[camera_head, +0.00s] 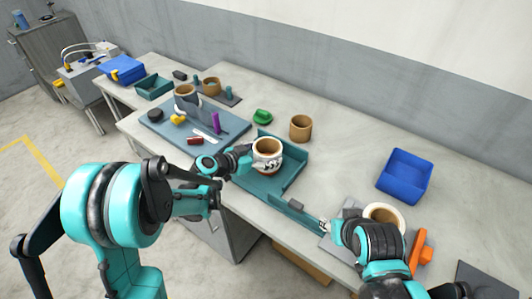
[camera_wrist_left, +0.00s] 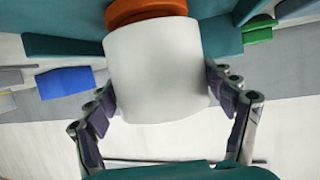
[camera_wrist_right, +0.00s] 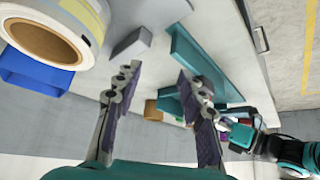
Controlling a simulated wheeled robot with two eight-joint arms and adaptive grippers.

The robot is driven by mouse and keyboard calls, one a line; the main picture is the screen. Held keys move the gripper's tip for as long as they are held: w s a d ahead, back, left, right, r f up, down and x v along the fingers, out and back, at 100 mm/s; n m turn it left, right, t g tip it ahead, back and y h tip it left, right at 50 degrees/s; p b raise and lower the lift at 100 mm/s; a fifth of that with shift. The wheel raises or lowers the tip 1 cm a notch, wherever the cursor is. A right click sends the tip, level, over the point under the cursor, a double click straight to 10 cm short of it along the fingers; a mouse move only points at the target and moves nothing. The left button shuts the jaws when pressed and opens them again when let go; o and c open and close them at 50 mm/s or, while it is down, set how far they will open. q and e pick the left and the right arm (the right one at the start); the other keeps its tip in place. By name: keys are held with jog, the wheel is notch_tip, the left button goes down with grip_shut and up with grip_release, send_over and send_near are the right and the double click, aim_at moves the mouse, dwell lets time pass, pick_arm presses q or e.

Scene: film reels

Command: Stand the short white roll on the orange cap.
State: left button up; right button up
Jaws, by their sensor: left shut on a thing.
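The short white roll (camera_head: 268,146), with a tan core, is upright over the teal tray in the head view. My left gripper (camera_head: 243,158) is shut on its sides. In the left wrist view, which is upside down, the white roll (camera_wrist_left: 155,70) fills the middle between the fingers. The orange cap (camera_wrist_left: 145,10) shows directly under the roll there, partly hidden by it. I cannot tell whether roll and cap touch. My right gripper (camera_wrist_right: 155,75) is open and empty, near the front edge of the table.
A larger roll (camera_head: 377,212) stands beside my right gripper, with an orange object (camera_head: 421,250) to its right. A brown roll (camera_head: 301,127), a green piece (camera_head: 263,116) and a blue bin (camera_head: 405,176) stand behind. The teal tray (camera_head: 292,170) has low walls.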

pick_arm(q)
jog(key=shift+f+b, duration=0.5)
jog(key=shift+f, duration=0.1)
pick_arm(e)
jog(key=shift+f, duration=0.55)
pick_arm(q)
jog(key=o, duration=1.1)
jog(key=shift+c, duration=0.2)
pick_arm(e)
jog(key=shift+r, duration=0.1)
pick_arm(q)
jog(key=p+v, duration=0.2)
jog(key=v, duration=0.9)
jog(key=shift+r+p, duration=0.15)
jog(key=shift+p, duration=0.2)
pick_arm(e)
notch_tip(320, 180, up, 3)
jog(key=shift+f, duration=0.2)
